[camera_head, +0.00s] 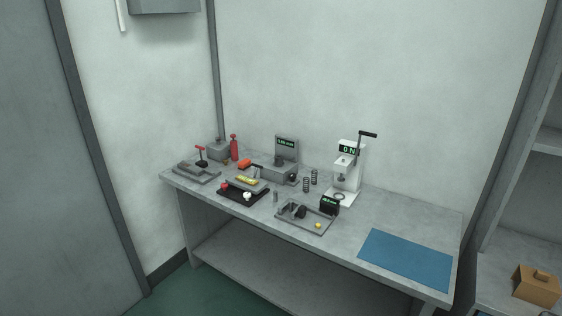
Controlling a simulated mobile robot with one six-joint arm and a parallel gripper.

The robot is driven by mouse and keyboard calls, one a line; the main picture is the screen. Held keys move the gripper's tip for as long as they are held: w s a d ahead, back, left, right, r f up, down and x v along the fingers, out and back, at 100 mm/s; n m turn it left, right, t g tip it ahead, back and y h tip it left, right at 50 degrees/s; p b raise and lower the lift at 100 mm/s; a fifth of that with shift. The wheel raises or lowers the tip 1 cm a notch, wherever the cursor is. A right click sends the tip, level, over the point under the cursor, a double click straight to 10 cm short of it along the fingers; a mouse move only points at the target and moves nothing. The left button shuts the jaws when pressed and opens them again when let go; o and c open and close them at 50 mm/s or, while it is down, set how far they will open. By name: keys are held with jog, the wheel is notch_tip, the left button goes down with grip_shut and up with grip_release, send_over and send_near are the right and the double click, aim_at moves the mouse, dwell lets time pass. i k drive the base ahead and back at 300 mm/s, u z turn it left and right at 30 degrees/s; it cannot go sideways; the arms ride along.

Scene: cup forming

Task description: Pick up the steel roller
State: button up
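A small grey upright cylinder (275,196) stands on the workbench (375,216), between a black tray and a grey tray. It may be the steel roller, but it is too small to be sure. My gripper is not in view, and nothing of my arm shows near the bench.
The black tray (233,195) holds red and white pieces; the grey tray (289,222) holds small dark and yellow parts. A white press (348,168) with a black handle, dark springs (306,185) and a grey gauge (286,152) stand behind. The blue mat (405,258) is bare.

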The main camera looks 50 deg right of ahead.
aim_at(279, 159)
jog(key=i, duration=0.95)
jog(key=u, duration=0.05)
